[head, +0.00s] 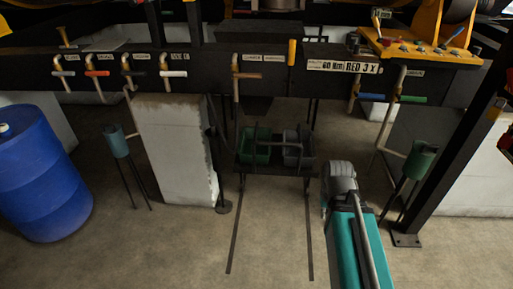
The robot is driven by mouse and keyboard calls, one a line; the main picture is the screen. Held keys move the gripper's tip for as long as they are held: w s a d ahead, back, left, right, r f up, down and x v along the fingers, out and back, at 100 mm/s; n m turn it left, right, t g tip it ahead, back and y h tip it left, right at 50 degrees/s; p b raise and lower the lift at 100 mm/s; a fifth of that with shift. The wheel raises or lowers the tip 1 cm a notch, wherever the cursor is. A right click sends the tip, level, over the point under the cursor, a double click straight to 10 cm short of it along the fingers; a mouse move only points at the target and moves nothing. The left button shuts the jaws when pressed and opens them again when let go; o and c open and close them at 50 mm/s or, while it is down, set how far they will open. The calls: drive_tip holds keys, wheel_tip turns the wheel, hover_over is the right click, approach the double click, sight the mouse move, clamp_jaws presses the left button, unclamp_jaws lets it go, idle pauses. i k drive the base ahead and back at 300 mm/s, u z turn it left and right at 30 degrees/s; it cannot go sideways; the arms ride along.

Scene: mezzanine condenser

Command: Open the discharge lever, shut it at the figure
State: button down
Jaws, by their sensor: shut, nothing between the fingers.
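Several levers hang along a dark beam, each under a small label too blurred to read surely, so I cannot tell which is the discharge lever. A brown-handled lever (249,75) is at the centre, above a dark chute (256,106). Blue (371,97) and green (412,99) handles are at right. A sign (343,66) seems to read "60 lbs RED 3 X". My teal arm rises at lower right; my gripper is not visible.
A yellow console (425,48) tops the beam.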

sight(293, 43)
drive_tip(key=k, duration=0.65)
drive_tip(key=u, duration=0.55)
drive_tip(key=i, duration=1.55)
drive_tip(key=z, duration=0.55)
